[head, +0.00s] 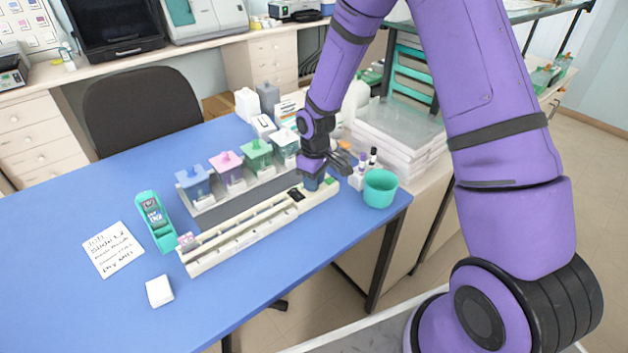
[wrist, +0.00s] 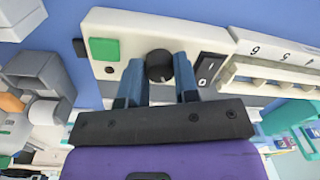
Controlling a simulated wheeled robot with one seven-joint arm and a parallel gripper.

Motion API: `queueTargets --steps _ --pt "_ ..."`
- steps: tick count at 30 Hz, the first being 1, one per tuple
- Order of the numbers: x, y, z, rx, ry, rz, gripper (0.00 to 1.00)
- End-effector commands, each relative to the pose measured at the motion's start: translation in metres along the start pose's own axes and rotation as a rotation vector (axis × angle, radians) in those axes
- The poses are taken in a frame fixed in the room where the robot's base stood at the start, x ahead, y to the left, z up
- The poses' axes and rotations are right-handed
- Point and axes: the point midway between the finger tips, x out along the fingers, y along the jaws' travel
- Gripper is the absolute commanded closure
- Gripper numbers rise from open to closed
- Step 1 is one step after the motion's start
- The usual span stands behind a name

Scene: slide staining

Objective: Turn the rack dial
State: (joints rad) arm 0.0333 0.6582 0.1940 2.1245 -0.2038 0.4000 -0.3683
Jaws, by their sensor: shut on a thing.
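The rack (head: 255,228) is a long cream strip with a row of slots, lying across the blue table. Its control end (wrist: 215,40) fills the upper part of the wrist view. The dial (wrist: 159,66) is a small round black knob with a pale mark, between a green square (wrist: 104,48) and a black switch panel (wrist: 207,70). My gripper (wrist: 160,76) is over this end, with one blue finger on each side of the dial, shut on it. In the head view my gripper (head: 320,182) hides the dial.
Several coloured staining jars (head: 228,170) stand in a grey tray behind the rack. A teal cup (head: 380,188) and small bottles stand close to the right of my gripper. A teal slide holder (head: 154,222), a handwritten note (head: 114,249) and a white block (head: 159,291) lie at the left.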

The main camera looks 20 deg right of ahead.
Motion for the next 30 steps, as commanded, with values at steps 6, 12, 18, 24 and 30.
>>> queueTargets --steps 6,12,18,24,30 --pt "-0.0002 0.0004 -0.0004 -0.157 -0.006 0.000 0.95" --pt "-0.0003 0.0002 -0.0006 -0.256 -0.011 0.000 0.95" --pt "-0.0003 0.0002 -0.0006 -0.310 -0.014 0.001 0.95" --pt "-0.0003 0.0002 -0.0007 -0.326 -0.014 0.001 0.95" --pt "-0.0003 0.0002 -0.0006 -0.327 -0.014 0.001 0.95"
